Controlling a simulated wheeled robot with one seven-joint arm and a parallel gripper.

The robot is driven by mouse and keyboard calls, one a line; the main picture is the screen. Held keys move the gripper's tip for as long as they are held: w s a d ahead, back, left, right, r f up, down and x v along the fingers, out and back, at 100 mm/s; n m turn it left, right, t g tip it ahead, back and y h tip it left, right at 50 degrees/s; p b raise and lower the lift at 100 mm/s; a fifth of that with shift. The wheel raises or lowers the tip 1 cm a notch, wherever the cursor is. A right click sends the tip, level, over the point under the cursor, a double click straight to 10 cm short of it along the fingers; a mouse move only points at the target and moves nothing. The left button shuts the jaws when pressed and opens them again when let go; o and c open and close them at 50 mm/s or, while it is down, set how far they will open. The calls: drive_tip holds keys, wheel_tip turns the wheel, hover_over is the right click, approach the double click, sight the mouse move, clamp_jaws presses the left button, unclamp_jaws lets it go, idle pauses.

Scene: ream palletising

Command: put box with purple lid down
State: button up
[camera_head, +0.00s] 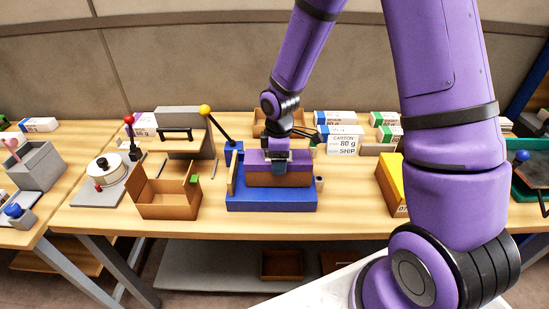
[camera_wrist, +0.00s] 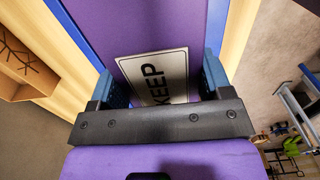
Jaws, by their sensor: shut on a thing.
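The box with the purple lid (camera_head: 281,173) has brown sides and sits at the blue fixture (camera_head: 271,203) on the table; whether it rests fully on the fixture or hangs just above it, I cannot tell. My gripper (camera_head: 277,158) is above the box and shut on it. The blue fixture shows along the lid's edges in the wrist view.
An open brown box (camera_head: 168,200) stands left of the fixture, and a yellow box (camera_head: 391,184) stands right. A lever with a yellow knob (camera_head: 205,111) is close behind left. White carton packs (camera_head: 344,141) lie at the back right.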

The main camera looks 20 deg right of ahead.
drive_tip(key=shift+f, duration=0.1)
drive_tip(key=o, duration=1.2)
drive_tip(key=shift+c, duration=0.2)
